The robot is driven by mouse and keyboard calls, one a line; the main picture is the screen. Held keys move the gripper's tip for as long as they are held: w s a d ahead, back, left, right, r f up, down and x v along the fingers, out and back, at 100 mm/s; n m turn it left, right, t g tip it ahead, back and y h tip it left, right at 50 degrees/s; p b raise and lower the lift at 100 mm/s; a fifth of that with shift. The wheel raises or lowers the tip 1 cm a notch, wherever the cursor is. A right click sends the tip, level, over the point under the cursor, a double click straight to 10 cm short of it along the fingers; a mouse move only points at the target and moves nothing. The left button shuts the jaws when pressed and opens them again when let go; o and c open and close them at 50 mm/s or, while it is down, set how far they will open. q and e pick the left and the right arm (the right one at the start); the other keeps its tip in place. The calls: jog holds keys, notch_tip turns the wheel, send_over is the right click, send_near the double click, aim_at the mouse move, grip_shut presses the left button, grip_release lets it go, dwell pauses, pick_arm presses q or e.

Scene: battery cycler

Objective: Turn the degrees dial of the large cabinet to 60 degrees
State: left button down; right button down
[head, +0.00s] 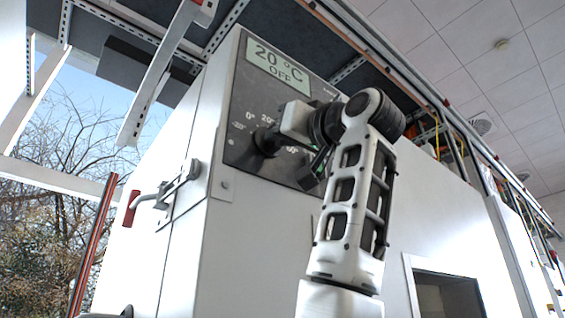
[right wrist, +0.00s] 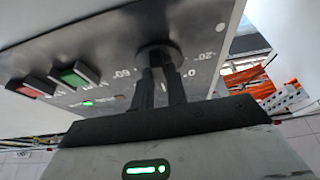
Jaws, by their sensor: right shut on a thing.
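The large cabinet (head: 185,255) is white with a dark control panel (head: 245,95) on its front. Its display (head: 278,62) reads 20 °C and OFF. The round black degrees dial (head: 266,143) sits low on the panel, with printed degree marks around it. In the right wrist view the dial (right wrist: 158,52) lies between marks for 60°, 0° and -20°. My right gripper (head: 276,142) is at the dial, its two dark fingers (right wrist: 161,78) shut on the knob. The fingers and wrist hide part of the scale. I cannot tell where the dial's pointer stands. My left gripper is not in view.
A red button (right wrist: 48,78) and a green button (right wrist: 75,73) stick out of the panel beside the dial. A door latch with a red-ended handle (head: 132,207) juts from the cabinet's left side. Metal rails run overhead.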

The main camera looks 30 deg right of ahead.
jog(key=shift+a+m, duration=0.1)
jog(key=shift+m, duration=0.3)
pick_arm(q)
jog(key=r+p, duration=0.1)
jog(key=p, duration=0.1)
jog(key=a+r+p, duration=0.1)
jog(key=p, duration=0.2)
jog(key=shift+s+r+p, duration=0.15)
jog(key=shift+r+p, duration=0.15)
pick_arm(e)
jog(key=m+g+h, duration=0.1)
jog(key=m+h, duration=0.1)
jog(key=m, duration=0.4)
jog(key=m+g+h, duration=0.2)
jog(key=m+h, duration=0.1)
jog(key=m, duration=0.4)
jog(key=a+r+m+g+h, duration=0.1)
jog(key=m+h, duration=0.1)
jog(key=m, duration=0.4)
jog(key=shift+s+g, duration=0.1)
jog(key=shift+g, duration=0.3)
jog(key=shift+m, duration=0.4)
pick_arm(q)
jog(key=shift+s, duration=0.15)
pick_arm(e)
jog(key=c, duration=1.4)
grip_release()
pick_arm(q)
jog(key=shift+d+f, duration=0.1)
